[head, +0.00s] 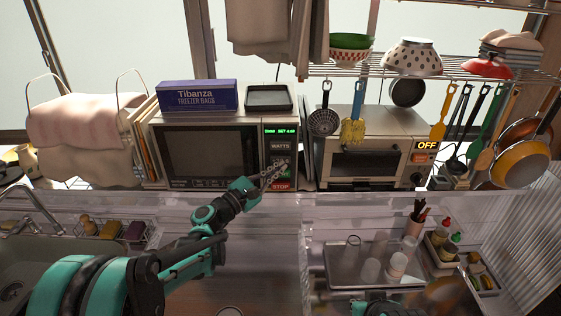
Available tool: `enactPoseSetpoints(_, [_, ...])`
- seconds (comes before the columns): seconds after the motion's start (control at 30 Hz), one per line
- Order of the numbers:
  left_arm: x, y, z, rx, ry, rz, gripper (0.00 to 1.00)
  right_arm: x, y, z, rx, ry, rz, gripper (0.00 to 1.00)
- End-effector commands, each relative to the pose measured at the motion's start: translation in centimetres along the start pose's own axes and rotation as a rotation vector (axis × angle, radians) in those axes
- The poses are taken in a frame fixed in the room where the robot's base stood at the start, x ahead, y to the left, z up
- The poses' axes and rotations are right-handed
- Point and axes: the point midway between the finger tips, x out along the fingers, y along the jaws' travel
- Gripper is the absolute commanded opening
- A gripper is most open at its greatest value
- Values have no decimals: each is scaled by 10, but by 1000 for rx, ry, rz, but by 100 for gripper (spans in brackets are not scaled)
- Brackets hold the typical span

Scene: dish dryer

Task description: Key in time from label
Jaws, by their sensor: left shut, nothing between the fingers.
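The microwave (205,152) stands at the back, left of centre, with its dark door shut. Its control panel has a small green lit display (282,132), whose text is too small to read surely. Below are a WATTS marking (281,146) and a red STOP button (280,186). My left gripper (274,173) is shut and empty, with its fingertips at the keypad between WATTS and STOP. It hides part of the keypad; I cannot tell whether it touches. I can make out no label with a time. Only a teal part of my right arm shows at the bottom edge.
A blue freezer bag box (196,97) and a dark tray (268,97) lie on the microwave. A toaster oven (370,160) with an OFF display stands to its right. Utensils hang above it. A sink (35,250) is at left; bottles and a tray (345,280) stand at lower right.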

Motion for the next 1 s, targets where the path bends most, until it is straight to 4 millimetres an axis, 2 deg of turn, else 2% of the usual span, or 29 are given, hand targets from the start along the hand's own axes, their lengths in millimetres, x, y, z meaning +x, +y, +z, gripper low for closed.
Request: enactPoseSetpoints(1.0, [8, 6, -5, 0, 0, 0, 0, 1, 0, 1, 0, 0, 0, 0])
